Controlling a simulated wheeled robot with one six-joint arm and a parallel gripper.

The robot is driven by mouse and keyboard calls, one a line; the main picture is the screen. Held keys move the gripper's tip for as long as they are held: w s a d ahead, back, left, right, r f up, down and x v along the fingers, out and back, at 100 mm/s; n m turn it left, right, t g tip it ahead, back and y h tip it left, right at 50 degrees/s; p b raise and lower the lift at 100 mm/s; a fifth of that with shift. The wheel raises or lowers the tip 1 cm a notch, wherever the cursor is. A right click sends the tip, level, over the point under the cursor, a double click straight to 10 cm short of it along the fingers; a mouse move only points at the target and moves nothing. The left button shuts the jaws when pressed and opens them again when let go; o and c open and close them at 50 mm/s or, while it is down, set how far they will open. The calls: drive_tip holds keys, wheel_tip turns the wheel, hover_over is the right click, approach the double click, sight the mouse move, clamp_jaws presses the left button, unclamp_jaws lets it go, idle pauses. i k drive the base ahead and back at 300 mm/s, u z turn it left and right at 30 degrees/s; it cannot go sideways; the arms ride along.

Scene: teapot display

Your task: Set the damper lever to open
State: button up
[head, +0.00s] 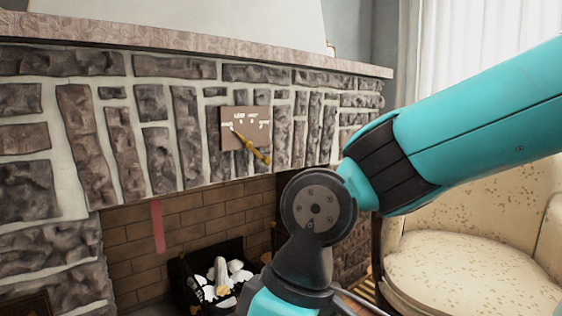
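The damper lever (256,151) is a brass-coloured handle on a brown plate (229,141) fixed to the stone front above the firebox. It slants from the upper left, near the plate's middle, down to the lower right, where its end sticks out past the plate. White markings show on the plate's upper part, too small to read. My turquoise arm comes in from the right and crosses in front of the fireplace, below and right of the lever. My gripper is out of the picture, so its state is hidden. Nothing is seen touching the lever.
A mantel shelf (190,39) juts out above the plate. The brick firebox (190,219) opens below, with a dark grate (183,284) holding pale logs or coals. A cream armchair (470,265) stands at the right, behind my arm.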

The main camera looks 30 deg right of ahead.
sight(248, 144)
drive_tip(key=z, duration=0.8)
drive_tip(key=i, duration=0.75)
drive_tip(key=z, duration=0.65)
